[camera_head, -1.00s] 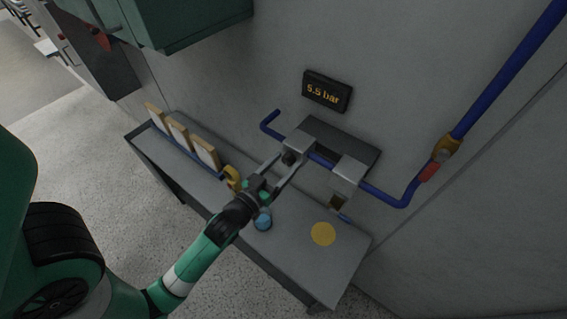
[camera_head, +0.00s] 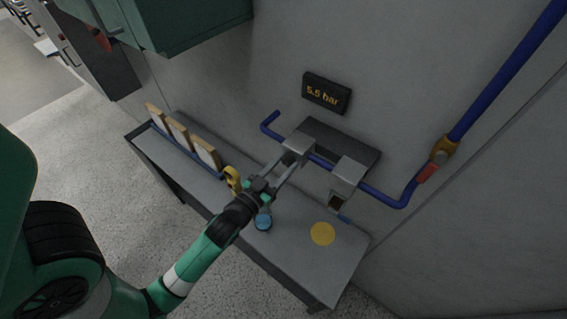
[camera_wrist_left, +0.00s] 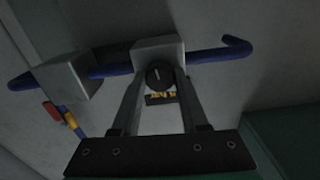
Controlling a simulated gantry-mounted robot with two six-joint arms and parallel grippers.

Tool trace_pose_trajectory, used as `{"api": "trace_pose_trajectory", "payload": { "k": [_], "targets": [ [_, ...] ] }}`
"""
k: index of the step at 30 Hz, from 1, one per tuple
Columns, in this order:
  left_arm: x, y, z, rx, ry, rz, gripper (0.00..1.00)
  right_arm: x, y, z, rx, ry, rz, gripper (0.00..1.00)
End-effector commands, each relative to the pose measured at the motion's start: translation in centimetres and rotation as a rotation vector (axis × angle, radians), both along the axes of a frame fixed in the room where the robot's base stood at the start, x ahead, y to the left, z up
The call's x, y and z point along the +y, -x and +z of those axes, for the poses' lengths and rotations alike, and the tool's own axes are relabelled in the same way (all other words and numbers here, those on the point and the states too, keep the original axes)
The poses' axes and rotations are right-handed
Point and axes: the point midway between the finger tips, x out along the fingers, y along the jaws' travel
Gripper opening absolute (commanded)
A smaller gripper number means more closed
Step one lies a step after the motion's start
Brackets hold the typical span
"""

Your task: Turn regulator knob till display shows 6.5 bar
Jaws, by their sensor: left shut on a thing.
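The dark display (camera_head: 327,93) on the wall reads 5.5 bar in orange. It also shows small between my fingers in the left wrist view (camera_wrist_left: 161,98). The regulator is a grey block (camera_head: 299,146) on the blue pipe, below the display. Its round black knob (camera_wrist_left: 159,76) has a light pointer line and shows in the left wrist view. My left gripper (camera_head: 287,162) reaches up to the regulator from the lower left. Its two fingers are shut on the knob, one on each side. In the head view the fingers mostly hide the knob. My right gripper is not in view.
A second grey block (camera_head: 347,175) sits on the blue pipe (camera_head: 383,198) to the right. A valve with a red part (camera_head: 428,173) is farther right. The grey bench (camera_head: 292,262) below holds a blue round item (camera_head: 264,220), a yellow disc (camera_head: 323,234) and a yellow item (camera_head: 232,179).

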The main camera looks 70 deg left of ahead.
Motion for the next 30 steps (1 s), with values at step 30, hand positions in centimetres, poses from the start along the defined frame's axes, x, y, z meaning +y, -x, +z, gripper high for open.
{"api": "trace_pose_trajectory", "payload": {
  "k": [30],
  "targets": [
    [0.0, 0.0, 0.1, 0.18, -0.291, 0.0, 0.0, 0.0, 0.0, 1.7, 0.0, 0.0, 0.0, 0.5]
  ]
}}
